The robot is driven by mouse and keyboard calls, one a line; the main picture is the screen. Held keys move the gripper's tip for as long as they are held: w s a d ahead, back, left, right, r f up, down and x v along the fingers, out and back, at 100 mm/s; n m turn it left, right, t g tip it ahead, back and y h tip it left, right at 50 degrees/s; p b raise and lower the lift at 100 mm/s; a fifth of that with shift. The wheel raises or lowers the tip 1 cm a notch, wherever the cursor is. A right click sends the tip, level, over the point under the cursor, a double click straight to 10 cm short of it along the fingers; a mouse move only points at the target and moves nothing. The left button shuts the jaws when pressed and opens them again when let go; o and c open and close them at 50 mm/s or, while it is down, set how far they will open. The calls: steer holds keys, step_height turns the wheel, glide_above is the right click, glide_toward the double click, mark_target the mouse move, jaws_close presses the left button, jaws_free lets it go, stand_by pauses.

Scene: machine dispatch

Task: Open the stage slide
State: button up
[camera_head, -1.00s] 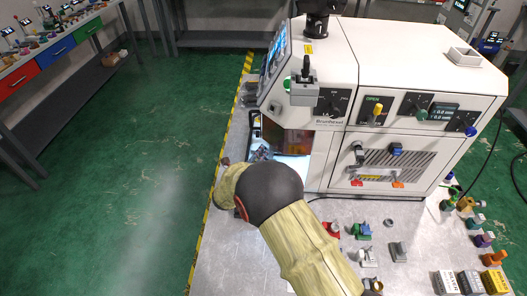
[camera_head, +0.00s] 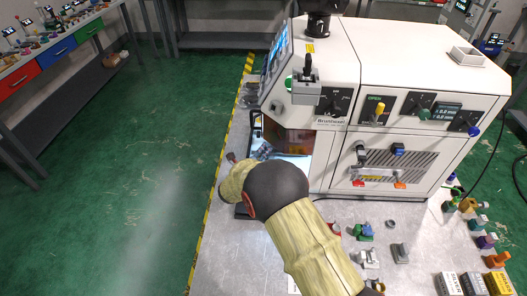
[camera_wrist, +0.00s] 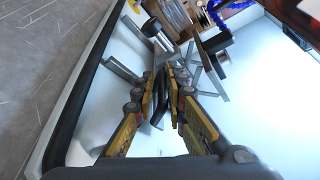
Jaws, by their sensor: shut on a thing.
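The machine (camera_head: 405,75) is a large white cabinet on the bench, with a lit opening at its lower left. The stage slide (camera_wrist: 118,50) fills much of the wrist view as a bright white tray with a black rim along its left side. Part of the bright stage area also shows in the head view (camera_head: 290,158), largely covered by my arm. My gripper (camera_wrist: 161,88) is shut on a dark handle-like part (camera_wrist: 160,112) between its yellow and black fingers. In the head view my arm hides the fingertips.
On the slide stand a metal cylinder (camera_wrist: 152,28), grey bars and a blue coiled cable (camera_wrist: 222,12). Small coloured parts, such as a green one (camera_head: 363,231), lie on the bench right of my arm. Labelled blocks (camera_head: 470,283) stand at the front right. Green floor lies left of the bench.

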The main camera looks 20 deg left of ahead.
steer(key=shift+w+d+r, duration=0.1)
steer(key=shift+r, duration=0.15)
jaws_close()
steer(key=shift+a+r, duration=0.1)
steer(key=shift+a, duration=0.4)
steer(key=s+a, duration=0.1)
steer(key=a, duration=0.3)
steer(key=s+a+p, duration=0.1)
steer(key=a, duration=0.4)
steer(key=s+a, duration=0.1)
steer(key=a, duration=0.4)
steer(key=shift+s+a+r, duration=0.1)
steer(key=shift+s+a, duration=0.1)
steer(key=shift+s, duration=0.1)
steer(key=shift+o, duration=2)
jaws_free()
steer(key=shift+o, duration=0.9)
steer(key=shift+d+f, duration=0.1)
steer(key=shift+f, duration=0.15)
steer(key=shift+s, duration=0.1)
steer(key=v, duration=1.2)
